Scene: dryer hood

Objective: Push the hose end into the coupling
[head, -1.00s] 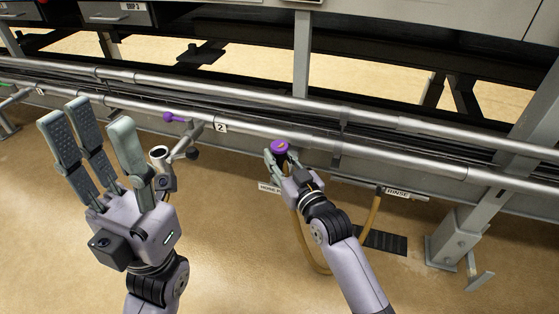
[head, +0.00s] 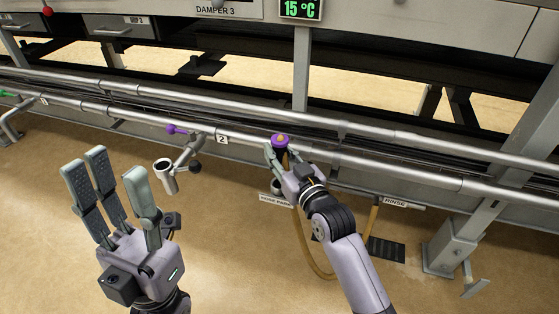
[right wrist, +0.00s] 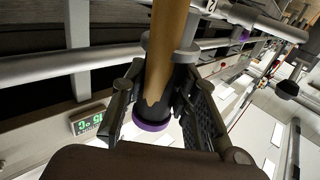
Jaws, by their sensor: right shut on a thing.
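The hose end (head: 281,142) is a black cuff with a purple ring and a yellowish centre, on a tan hose (head: 308,252). My right gripper (head: 282,157) is shut on the cuff and holds it up with the purple face upward. In the right wrist view the cuff (right wrist: 158,95) sits between both fingers. The coupling (head: 165,177) is an open silver cup on a pipe branch by label 2, left of the hose end and apart from it. My left gripper (head: 108,172) is open and empty, left of the coupling.
Long silver pipes (head: 400,160) run across behind both grippers. A grey holder (head: 276,187) with a hose park label is just below my right gripper. A rinse label (head: 395,203) and a grey post (head: 470,220) are at right.

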